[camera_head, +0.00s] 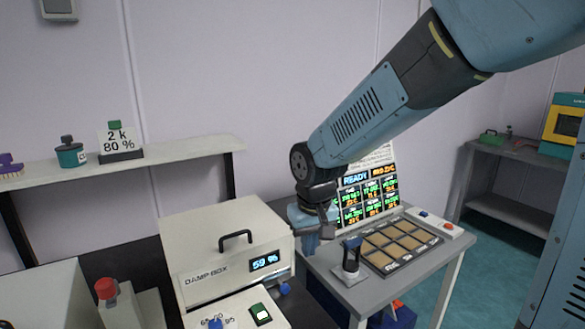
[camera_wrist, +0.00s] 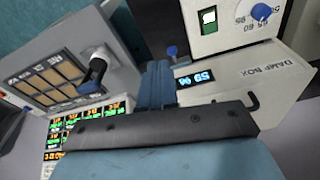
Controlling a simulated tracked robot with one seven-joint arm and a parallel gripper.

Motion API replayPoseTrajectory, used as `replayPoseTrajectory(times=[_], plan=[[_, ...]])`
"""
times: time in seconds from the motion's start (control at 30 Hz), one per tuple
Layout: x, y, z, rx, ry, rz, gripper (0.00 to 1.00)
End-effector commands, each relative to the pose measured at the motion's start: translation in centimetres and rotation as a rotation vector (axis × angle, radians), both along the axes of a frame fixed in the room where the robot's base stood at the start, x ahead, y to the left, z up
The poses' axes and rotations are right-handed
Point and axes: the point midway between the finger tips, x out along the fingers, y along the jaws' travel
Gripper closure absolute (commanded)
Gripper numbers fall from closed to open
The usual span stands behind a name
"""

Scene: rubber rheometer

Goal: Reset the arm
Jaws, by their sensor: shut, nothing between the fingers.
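My arm reaches in from the upper right in the head view. My gripper (camera_head: 312,242) points down in front of the wall, between the damp box and the table with the tan pads. Its blue fingers are together with nothing between them, and they also show in the wrist view (camera_wrist: 157,84). The damp box (camera_head: 205,263), cream with a black handle and a display reading 59, is just left of the gripper. It also shows at the right of the wrist view (camera_wrist: 262,95).
A grey table holds a tray of tan pads (camera_head: 402,244), a blue-topped lever (camera_head: 351,259) and a screen reading READY (camera_head: 369,198). A shelf (camera_head: 190,151) at left bears a teal bottle (camera_head: 71,154) and a sign (camera_head: 118,139). A red-capped item (camera_head: 106,289) stands lower left.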

Motion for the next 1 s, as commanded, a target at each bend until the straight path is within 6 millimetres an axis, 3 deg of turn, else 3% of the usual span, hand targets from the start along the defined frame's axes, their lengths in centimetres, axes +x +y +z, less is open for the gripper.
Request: replayPoseTrajectory(times=[0.2, 0.5, 0.8, 1.0], plan=[[-1.2, -5.7, 4.5, 0.028, -0.078, -0.092, 1.0], [-4.6, -12.5, 9.0, 0.053, -0.179, -0.209, 1.0], [-9.4, -17.8, 11.9, 0.066, -0.281, -0.32, 1.0], [-11.8, -19.6, 12.8, 0.069, -0.324, -0.366, 1.0]])
